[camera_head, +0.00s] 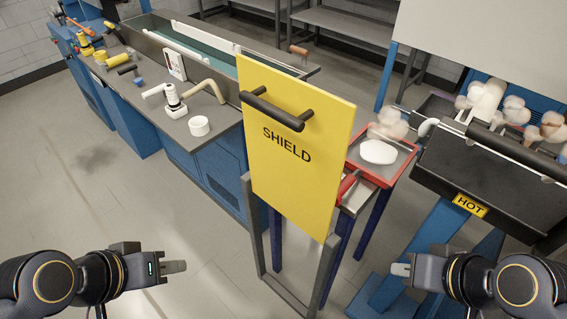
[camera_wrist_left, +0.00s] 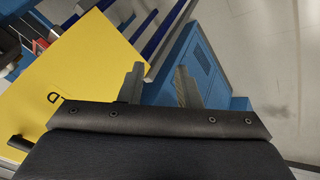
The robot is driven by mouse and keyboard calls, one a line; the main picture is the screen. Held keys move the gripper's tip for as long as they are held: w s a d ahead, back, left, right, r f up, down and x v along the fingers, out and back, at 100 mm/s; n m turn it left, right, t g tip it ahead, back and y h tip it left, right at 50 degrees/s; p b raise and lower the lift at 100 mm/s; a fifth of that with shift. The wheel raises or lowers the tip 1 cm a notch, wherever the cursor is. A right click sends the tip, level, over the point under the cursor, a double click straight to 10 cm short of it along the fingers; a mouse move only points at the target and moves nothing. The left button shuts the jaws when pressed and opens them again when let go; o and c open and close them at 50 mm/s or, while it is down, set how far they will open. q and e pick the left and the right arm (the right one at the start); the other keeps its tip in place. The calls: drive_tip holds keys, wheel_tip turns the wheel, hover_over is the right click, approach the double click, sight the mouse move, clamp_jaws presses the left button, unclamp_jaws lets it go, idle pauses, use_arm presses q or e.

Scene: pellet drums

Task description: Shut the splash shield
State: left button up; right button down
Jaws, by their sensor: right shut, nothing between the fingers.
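The splash shield (camera_head: 300,165) is a yellow upright panel marked SHIELD, in the middle of the head view. Its black bar handle (camera_head: 276,110) is near the top of the face towards me. A grey frame (camera_head: 272,250) stands below the panel. My left gripper (camera_head: 180,267) is open and empty, low and left of the shield, apart from it. The left wrist view shows its two fingers (camera_wrist_left: 159,88) spread, with the yellow shield (camera_wrist_left: 85,60) to their left. My right gripper (camera_head: 398,270) is shut and empty, low and right of the shield.
A blue bench with a long trough (camera_head: 215,62) runs behind left, carrying a white cup (camera_head: 198,126) and several fittings. A red-edged tray (camera_head: 400,160) sits behind the shield. A dark bin marked HOT (camera_head: 470,205) stands at right. The floor at left is clear.

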use_arm(q)
drive_tip(key=shift+m, duration=0.9)
drive_tip(key=w+r, duration=0.2)
drive_tip(key=r, duration=0.1)
drive_tip(key=w+r+p, duration=0.1)
drive_tip(key=r, duration=0.2)
drive_tip(key=w+r+p, duration=0.1)
drive_tip(key=w+r, duration=0.1)
drive_tip(key=r, duration=0.1)
drive_tip(key=shift+w+a+r, duration=0.1)
drive_tip(key=shift+w+a, duration=0.2)
drive_tip(key=shift+w, duration=0.05)
clamp_jaws()
drive_tip(key=w+d+r+m+g+h+p, duration=0.1)
drive_tip(key=w+d+r+m+p, duration=0.25)
drive_tip(key=w+r, duration=0.7)
drive_tip(key=w+d+r+m+g+h+p, duration=0.15)
drive_tip(key=w+d+r+m, duration=0.25)
drive_tip(key=w+r, duration=0.65)
drive_tip(key=shift+n+t+y, duration=0.25)
drive_tip(key=shift+t, duration=0.2)
drive_tip(key=shift+w+d+f, duration=0.1)
drive_tip(key=shift+d+f, duration=0.75)
drive_tip(key=shift+f, duration=0.85)
drive_tip(key=shift+w+d+f, duration=0.15)
drive_tip(key=shift+d+f, duration=0.7)
drive_tip(key=shift+f, duration=0.9)
drive_tip(key=shift+w+d+f, duration=0.1)
drive_tip(key=shift+d+f, duration=0.75)
drive_tip(key=shift+f, duration=0.85)
